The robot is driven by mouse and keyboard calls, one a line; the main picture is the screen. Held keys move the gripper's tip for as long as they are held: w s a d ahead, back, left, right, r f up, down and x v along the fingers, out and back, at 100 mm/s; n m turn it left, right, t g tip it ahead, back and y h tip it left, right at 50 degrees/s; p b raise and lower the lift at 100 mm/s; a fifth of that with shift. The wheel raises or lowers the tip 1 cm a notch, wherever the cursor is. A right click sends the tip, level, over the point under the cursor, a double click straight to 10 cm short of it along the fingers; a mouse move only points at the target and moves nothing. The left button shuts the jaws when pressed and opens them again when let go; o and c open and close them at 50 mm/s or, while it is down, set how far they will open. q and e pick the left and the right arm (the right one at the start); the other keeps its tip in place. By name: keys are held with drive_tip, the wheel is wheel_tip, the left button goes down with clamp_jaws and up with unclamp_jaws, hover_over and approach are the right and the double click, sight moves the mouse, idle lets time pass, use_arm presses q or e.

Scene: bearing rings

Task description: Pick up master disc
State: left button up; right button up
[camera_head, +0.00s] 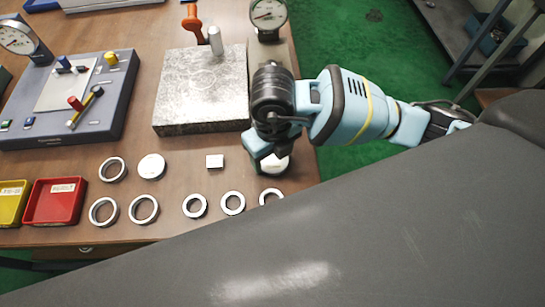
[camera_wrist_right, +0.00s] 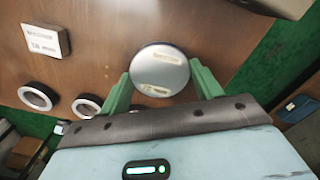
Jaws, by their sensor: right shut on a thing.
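The master disc (camera_wrist_right: 159,70) is a round, shiny metal disc with small labels on its face, too blurred to read. In the right wrist view it sits between the two green fingers of my right gripper (camera_wrist_right: 162,84), which is shut on it. In the head view the disc (camera_head: 275,165) shows partly under my right gripper (camera_head: 269,160), near the table's right edge. I cannot tell whether it is clear of the wooden table (camera_head: 215,222). My left gripper is not in view.
A grey granite block (camera_head: 200,95) stands behind, with a dial gauge (camera_head: 268,14) beyond it. Several metal rings (camera_head: 233,203), another disc (camera_head: 151,166) and a small square block (camera_head: 214,161) lie to the left. Red (camera_head: 55,201) and yellow (camera_head: 12,203) trays sit far left.

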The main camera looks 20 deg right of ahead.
sight(270, 160)
drive_tip(key=shift+c, duration=0.5)
drive_tip(key=shift+r, duration=0.15)
drive_tip(key=shift+r, duration=0.3)
drive_tip(key=r, duration=0.3)
drive_tip(key=shift+a, duration=0.3)
drive_tip(key=s+a, duration=0.2)
drive_tip(key=a, duration=0.2)
drive_tip(key=s+a, duration=0.2)
drive_tip(key=a, duration=0.3)
drive_tip(key=s+a+r+b, duration=0.1)
drive_tip(key=s+a, duration=0.1)
drive_tip(key=a, duration=0.3)
drive_tip(key=shift+s+a+r, duration=0.1)
drive_tip(key=shift+s, duration=0.05)
